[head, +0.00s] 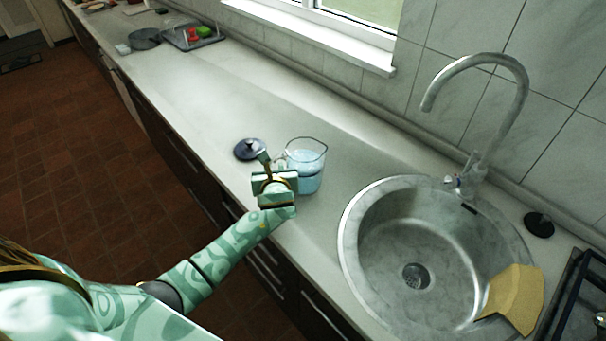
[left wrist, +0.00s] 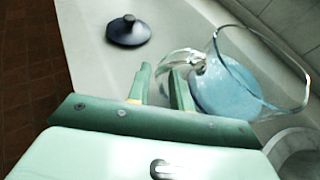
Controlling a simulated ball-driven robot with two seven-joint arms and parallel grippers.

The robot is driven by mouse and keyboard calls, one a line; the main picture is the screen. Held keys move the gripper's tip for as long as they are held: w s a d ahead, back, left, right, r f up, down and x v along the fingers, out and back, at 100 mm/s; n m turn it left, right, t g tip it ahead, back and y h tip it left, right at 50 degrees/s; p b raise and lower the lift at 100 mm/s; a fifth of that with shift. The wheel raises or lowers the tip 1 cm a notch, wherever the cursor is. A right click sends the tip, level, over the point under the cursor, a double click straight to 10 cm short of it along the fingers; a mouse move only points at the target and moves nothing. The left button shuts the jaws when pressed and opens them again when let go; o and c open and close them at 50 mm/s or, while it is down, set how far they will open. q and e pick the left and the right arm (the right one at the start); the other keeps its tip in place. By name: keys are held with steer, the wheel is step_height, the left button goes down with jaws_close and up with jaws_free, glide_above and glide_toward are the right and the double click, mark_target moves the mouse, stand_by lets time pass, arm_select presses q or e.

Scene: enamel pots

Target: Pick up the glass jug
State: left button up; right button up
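The glass jug (head: 306,168) stands upright on the counter, left of the sink, with pale blue liquid in it. It also shows in the left wrist view (left wrist: 228,88), with its clear handle turned toward my gripper. My left gripper (head: 271,160) is at the jug's handle side, low over the counter. In the left wrist view its two green fingers (left wrist: 160,74) stand apart with a gap between them. The handle shows at the fingertips, partly hidden by the right finger; I cannot tell whether they touch. My right gripper is not in view.
A dark blue lid (head: 250,149) with a knob lies just left of the jug. The round metal sink (head: 415,262) with a tall tap (head: 490,110) is to the right, with a tan cloth (head: 514,298) on its rim. The counter (head: 215,95) beyond the lid is clear.

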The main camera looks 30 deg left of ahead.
arm_select(q)
steer(key=shift+x, duration=0.8)
steer(key=shift+r, duration=0.1)
jaws_close()
steer(key=shift+r, duration=0.1)
